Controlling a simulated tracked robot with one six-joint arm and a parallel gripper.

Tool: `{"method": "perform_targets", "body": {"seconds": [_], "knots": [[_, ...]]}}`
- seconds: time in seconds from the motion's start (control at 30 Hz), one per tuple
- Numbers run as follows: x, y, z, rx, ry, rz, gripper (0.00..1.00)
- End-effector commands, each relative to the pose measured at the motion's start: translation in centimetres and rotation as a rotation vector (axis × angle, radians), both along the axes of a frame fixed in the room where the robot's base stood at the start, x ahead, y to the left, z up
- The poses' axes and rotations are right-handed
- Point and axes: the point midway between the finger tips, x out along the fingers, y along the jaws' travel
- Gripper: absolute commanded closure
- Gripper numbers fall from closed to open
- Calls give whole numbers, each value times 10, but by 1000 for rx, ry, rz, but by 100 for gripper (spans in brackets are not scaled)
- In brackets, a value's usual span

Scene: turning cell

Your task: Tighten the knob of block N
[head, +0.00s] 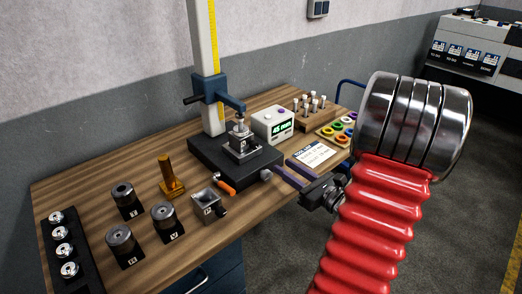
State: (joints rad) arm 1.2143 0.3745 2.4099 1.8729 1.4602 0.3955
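Three dark blocks with round knurled tops stand on the left of the table: a rear one (125,194), a front one (121,239) and one to their right (164,215). Each has a small white letter; I cannot tell surely which is N. A grey open-topped block (206,206) with a dark side knob also bears a letter. Another metal block (239,143) sits on the black base under the column's arm. My gripper (277,162) is at the base's right edge. Its two purple fingers look apart, with nothing visible between them, clear of the lettered blocks.
The column stand (213,76) rises behind the base. A display box reading 45 mm (274,124), a card (313,153), a peg rack (311,108) and coloured rings (339,130) are behind. A brass post (168,176) and a rack of metal discs (64,248) stand left.

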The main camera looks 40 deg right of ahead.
Motion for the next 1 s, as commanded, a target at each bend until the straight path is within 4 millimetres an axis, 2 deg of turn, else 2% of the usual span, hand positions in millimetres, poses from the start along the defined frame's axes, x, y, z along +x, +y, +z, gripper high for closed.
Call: {"method": "perform_targets", "body": {"seconds": [0.2,0.4,0.83,1.0], "knots": [[1,-1,0,-301,-10,-5,69],[1,-2,0,-467,-15,-7,69],[2,-2,0,-486,-16,-6,69],[10,-2,0,-486,-16,-6,69]]}}
